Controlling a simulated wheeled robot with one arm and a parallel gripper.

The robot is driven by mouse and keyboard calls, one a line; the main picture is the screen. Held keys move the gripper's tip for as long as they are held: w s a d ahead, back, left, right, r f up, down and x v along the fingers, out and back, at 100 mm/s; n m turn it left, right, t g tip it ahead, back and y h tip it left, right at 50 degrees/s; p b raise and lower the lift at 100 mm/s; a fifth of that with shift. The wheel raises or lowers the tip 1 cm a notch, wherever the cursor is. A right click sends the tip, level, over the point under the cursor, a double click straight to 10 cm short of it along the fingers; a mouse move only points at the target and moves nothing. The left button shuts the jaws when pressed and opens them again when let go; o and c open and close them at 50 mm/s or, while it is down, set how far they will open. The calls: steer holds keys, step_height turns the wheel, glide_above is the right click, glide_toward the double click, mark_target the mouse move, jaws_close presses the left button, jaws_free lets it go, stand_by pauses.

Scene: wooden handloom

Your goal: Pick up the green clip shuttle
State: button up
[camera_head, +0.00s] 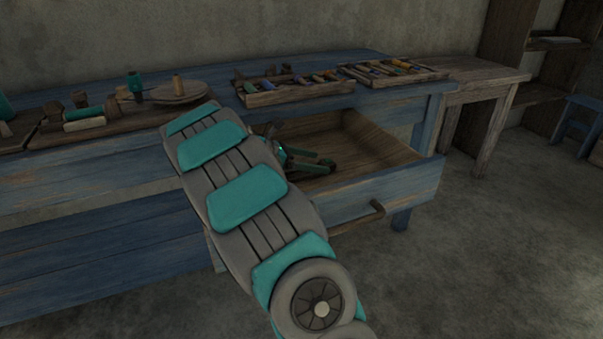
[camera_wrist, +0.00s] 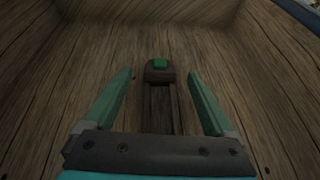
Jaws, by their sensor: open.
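The clip shuttle (camera_wrist: 160,92) is a dark wooden piece with a green square near its far end. In the wrist view it lies on the floor of the open drawer, running lengthwise toward me. My gripper (camera_wrist: 160,78) is open, with its teal fingers on either side of the shuttle and a clear gap to both sides. The near end of the shuttle is hidden behind the gripper's palm. In the head view my gripper (camera_head: 326,165) reaches into the drawer, and the shuttle cannot be made out there.
The drawer (camera_head: 425,190) stands pulled out from the blue bench (camera_head: 60,190), with walls around my gripper. Trays of colored spools (camera_head: 300,87) (camera_head: 395,70) and a round wooden plate (camera_head: 178,94) stand on top. Open floor lies at the right.

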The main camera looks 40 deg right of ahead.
steer(key=shift+x, duration=1.15)
steer(key=shift+c, duration=0.2)
jaws_close()
